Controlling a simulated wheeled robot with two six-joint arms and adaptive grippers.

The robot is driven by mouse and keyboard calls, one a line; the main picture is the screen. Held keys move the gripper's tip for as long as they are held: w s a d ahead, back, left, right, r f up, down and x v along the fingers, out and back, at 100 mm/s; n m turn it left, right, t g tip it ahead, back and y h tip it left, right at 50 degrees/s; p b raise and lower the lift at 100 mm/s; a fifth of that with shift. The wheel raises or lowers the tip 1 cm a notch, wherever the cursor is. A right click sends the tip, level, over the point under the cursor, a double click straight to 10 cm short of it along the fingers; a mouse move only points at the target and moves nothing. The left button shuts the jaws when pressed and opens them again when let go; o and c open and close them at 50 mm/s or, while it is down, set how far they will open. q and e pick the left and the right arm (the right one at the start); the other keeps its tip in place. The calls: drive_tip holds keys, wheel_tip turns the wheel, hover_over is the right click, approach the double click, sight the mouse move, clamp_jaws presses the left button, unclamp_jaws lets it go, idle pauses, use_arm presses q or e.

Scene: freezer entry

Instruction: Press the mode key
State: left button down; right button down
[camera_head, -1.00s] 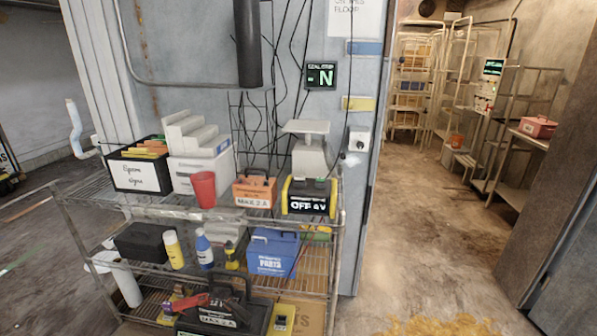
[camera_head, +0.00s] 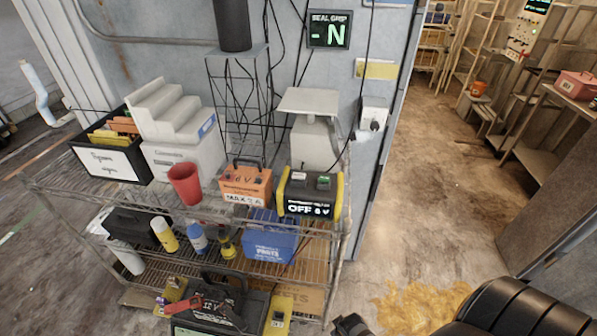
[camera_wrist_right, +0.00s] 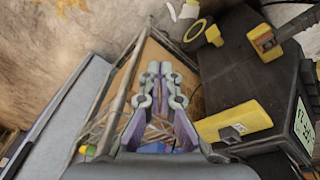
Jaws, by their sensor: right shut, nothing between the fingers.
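A black and yellow power unit (camera_head: 310,193) stands on the top shelf at its right end. Its front display reads "OFF" and what looks like "6 V". Small keys (camera_head: 323,181) show on its top face, one greenish; their labels are too small to read. My right gripper (camera_head: 350,322) just enters the head view at the bottom edge, below and in front of the unit, apart from it. In the right wrist view the fingers (camera_wrist_right: 159,70) are shut and empty, over the lower shelf area. My left gripper is in neither current view.
An orange battery box (camera_head: 246,184), a red cup (camera_head: 185,183) and a white scale-like stand (camera_head: 314,133) crowd the unit. A blue parts box (camera_head: 270,238) sits below. A wall display (camera_head: 329,30) hangs behind. The floor right of the cart is open, with a yellow spill (camera_head: 424,305).

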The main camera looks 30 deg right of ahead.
drive_tip(key=w+a+r+t+p, duration=0.1)
drive_tip(key=w+r+p, duration=0.3)
drive_tip(key=r, duration=0.8)
drive_tip(key=w+a+r+t+y+p, duration=0.1)
drive_tip(key=w+r+p, duration=0.25)
drive_tip(key=r, duration=0.95)
drive_tip(key=w+a+r+p, duration=0.1)
drive_tip(key=w+r+p, duration=0.35)
drive_tip(key=r, duration=0.75)
drive_tip(key=w+d+r+m+t+y, duration=0.2)
drive_tip(key=w+r, duration=0.7)
drive_tip(key=r, duration=0.1)
drive_tip(key=w+d+r+m+t+y, duration=0.1)
drive_tip(key=w+d+r+m+y, duration=0.1)
drive_tip(key=w+r, duration=0.8)
drive_tip(key=shift+w+d+t+p, duration=0.2)
drive_tip(key=shift+d+t+p, duration=0.25)
drive_tip(key=shift+d, duration=0.15)
